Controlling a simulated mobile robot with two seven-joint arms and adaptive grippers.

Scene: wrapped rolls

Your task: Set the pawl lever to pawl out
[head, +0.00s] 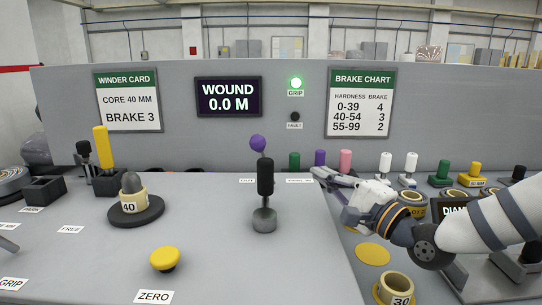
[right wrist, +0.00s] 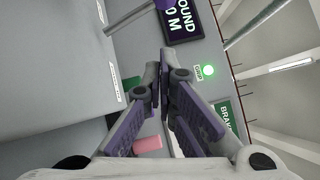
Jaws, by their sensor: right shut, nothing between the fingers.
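A purple ball knob (head: 257,143) shows behind a black-handled lever (head: 265,178) on the grey bench. I take it for the pawl lever's knob; its stem is mostly hidden by the black handle. Small white labels lie left (head: 247,181) and right (head: 299,181) of it, too small to read surely. A purple knob also shows at the top edge of the right wrist view (right wrist: 164,4). My right gripper (head: 319,173) is shut and empty, to the right of the knob and lower in the picture, apart from it. It also shows in the right wrist view (right wrist: 166,68). My left gripper is not in view.
A yellow button (head: 165,259) and a core marked 40 (head: 129,202) are at left. The display (head: 229,97) reads WOUND 0.0 M. The green GRIP lamp (head: 295,82) is lit.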

